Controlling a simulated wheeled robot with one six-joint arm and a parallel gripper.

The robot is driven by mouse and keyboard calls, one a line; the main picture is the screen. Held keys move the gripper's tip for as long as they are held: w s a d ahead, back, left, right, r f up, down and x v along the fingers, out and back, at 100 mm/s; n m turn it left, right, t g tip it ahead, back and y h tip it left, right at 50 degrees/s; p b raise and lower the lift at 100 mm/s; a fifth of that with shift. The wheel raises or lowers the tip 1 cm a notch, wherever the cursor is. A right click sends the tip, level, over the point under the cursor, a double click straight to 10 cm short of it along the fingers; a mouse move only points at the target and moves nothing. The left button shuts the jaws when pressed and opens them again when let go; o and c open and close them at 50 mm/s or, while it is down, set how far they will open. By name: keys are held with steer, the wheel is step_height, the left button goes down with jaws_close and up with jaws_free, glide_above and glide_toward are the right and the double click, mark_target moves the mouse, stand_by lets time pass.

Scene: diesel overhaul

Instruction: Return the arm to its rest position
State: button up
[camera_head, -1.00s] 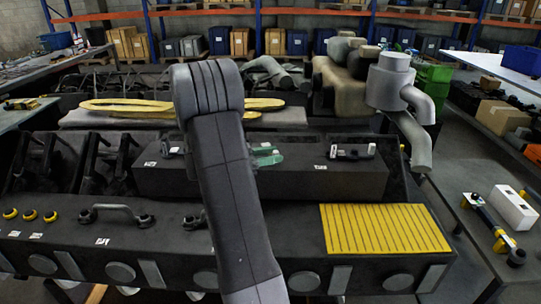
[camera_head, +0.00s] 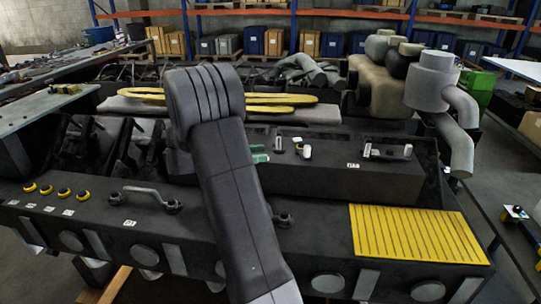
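My arm (camera_head: 237,185) rises from the bottom middle of the head view to a bent, ribbed joint near the centre. My gripper is not visible. The arm beyond the joint is hidden or out of view. The joint appears in front of a long dark engine block (camera_head: 345,180). A small green piece (camera_head: 259,154) shows just right of the arm, partly hidden by it. I cannot tell what it belongs to.
A yellow ribbed plate (camera_head: 420,234) lies on the dark front ledge, right. A metal handle (camera_head: 147,194) and several yellow rings (camera_head: 64,193) are at left. A grey pipe unit (camera_head: 434,84) stands at back right. A grey bench (camera_head: 40,115) is at left.

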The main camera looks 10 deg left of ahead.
mark_target(302, 157)
steer(key=shift+s+a, duration=0.1)
steer(key=shift+a, duration=0.1)
steer(key=p+x, duration=0.3)
steer(key=x, duration=1)
steer(key=shift+d+r, duration=0.1)
steer(key=shift+d, duration=0.05)
steer(key=shift+w+d, duration=0.2)
steer(key=shift+d, duration=0.15)
steer(key=shift+t, duration=0.3)
steer(key=shift+a, duration=0.1)
